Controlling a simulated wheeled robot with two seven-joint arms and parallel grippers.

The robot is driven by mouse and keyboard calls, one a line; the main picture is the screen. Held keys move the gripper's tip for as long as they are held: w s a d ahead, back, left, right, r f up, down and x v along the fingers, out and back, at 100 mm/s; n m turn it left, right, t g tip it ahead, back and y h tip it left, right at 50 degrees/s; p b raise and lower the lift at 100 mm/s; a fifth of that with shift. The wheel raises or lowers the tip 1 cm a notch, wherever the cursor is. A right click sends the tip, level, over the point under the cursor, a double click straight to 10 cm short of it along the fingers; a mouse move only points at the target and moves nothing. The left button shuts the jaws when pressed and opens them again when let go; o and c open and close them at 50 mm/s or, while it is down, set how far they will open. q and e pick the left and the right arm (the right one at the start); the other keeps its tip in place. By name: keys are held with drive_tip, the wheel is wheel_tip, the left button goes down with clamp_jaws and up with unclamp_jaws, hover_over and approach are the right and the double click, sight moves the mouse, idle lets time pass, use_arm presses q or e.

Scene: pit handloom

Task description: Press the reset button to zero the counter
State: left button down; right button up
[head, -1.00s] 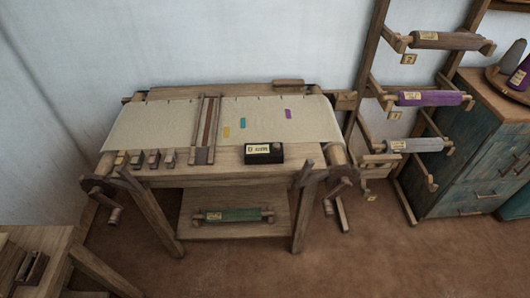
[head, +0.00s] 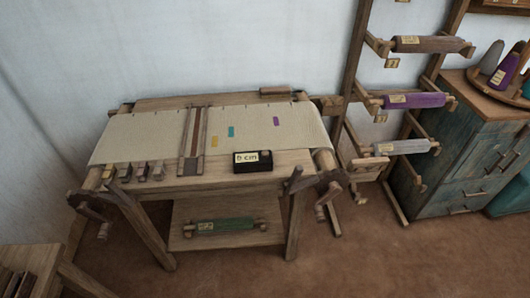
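The counter (head: 253,161) is a small black box with a pale label on the front edge of the loom table, right of centre. Its label ends in "cm"; the figure before it is too small to read surely. The reset button is too small to make out; a small dark round detail shows at the right of the box. The loom (head: 140,139) carries cream cloth with yellow, teal and purple marks. Neither of my grippers shows in the head view.
A wooden rack at the right holds a brown roll (head: 428,44), a purple roll (head: 415,100) and a grey roll (head: 402,147). A green roll (head: 222,226) lies on the loom's lower shelf. A teal cabinet (head: 460,165) stands far right. Brown floor lies clear in front.

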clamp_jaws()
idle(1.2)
